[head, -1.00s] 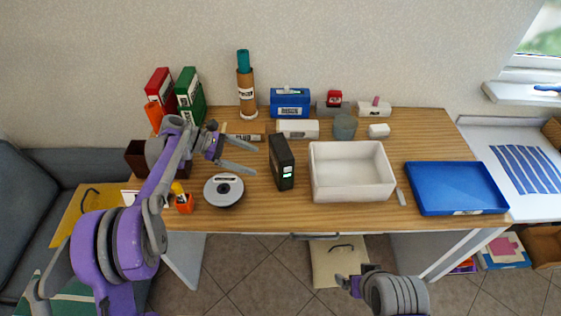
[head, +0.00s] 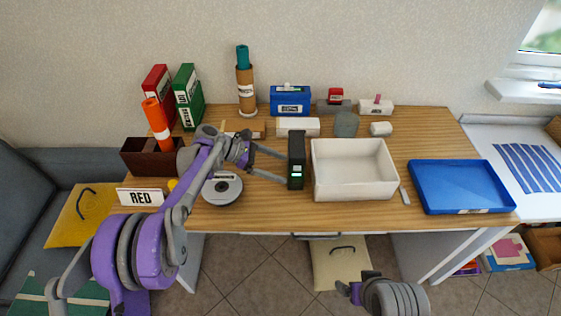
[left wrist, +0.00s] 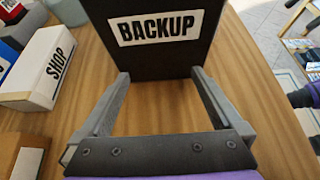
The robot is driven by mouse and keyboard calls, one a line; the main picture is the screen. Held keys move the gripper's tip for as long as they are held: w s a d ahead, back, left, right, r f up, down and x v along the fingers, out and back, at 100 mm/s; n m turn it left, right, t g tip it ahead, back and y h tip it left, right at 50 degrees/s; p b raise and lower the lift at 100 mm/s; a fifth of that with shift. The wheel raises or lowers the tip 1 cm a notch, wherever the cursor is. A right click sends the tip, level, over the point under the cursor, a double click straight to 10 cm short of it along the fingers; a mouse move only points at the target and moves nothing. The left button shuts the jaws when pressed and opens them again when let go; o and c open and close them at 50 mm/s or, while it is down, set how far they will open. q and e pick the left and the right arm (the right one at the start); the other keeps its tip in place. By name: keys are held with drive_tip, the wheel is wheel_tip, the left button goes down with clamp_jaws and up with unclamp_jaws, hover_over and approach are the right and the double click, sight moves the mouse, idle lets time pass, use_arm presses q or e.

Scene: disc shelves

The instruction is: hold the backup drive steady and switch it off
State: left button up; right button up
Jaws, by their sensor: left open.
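The backup drive (head: 296,160) is a black upright box on the table, left of the white bin. A small bright green-white patch shows low on its front. In the left wrist view its side with the white BACKUP label (left wrist: 155,27) faces my gripper. My left gripper (head: 284,169) is open at the drive's left side, with its fingertips close to the box. In the wrist view the fingertips (left wrist: 160,73) are near the lower corners of that side; I cannot tell whether they touch it. My right gripper (head: 349,288) is low in front of the table, away from the drive.
The white bin (head: 316,184) stands close on the drive's right. A grey disc spindle (head: 222,189) sits under my left arm. A white SHOP box (left wrist: 47,68) lies behind the drive. A blue tray (head: 460,185) is at the right. Front tabletop is clear.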

use_arm(q)
drive_tip(key=shift+c, duration=0.2)
clamp_jaws()
drive_tip(key=shift+o, duration=0.2)
unclamp_jaws()
idle(0.5)
